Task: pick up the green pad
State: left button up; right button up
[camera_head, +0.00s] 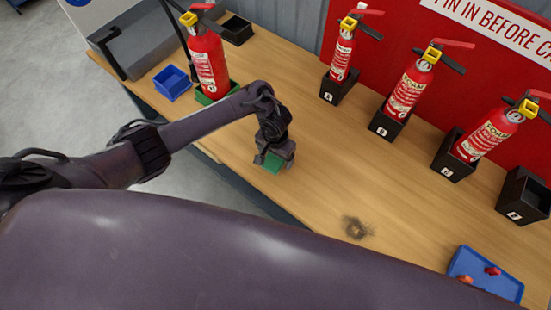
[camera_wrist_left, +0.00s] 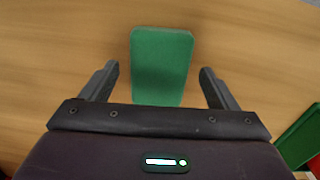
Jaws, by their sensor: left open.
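The green pad (camera_head: 273,163) lies on the wooden bench below my left gripper (camera_head: 275,158), which partly covers it in the head view. In the left wrist view the green pad (camera_wrist_left: 161,65) is a flat rounded rectangle between and ahead of the two fingers. My left gripper (camera_wrist_left: 158,85) is open, with one finger on each side of the pad's near end and a gap on both sides. The near edge of the pad meets the gripper body's outline in that view. I cannot tell the height of the fingers above the bench. My right gripper is not seen.
A red extinguisher (camera_head: 208,62) stands on a green tray (camera_head: 232,88) beside a blue bin (camera_head: 171,82). Several black holders (camera_head: 337,90) with extinguishers line the red back panel. A blue tray (camera_head: 486,274) with small red pieces lies at right.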

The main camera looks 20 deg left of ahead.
aim_at(275, 157)
pick_arm(q)
jog(key=shift+d+f, duration=0.1)
jog(key=shift+f, duration=0.3)
jog(key=c, duration=1.1)
jog(key=shift+o, duration=0.2)
notch_tip(275, 157, up, 8)
jog(key=shift+w+f+p, duration=0.1)
jog(key=shift+w+p, duration=0.05)
jog(key=shift+p, duration=1)
notch_tip(275, 157, up, 12)
jog(key=p, duration=0.8)
jog(key=shift+p, duration=0.4)
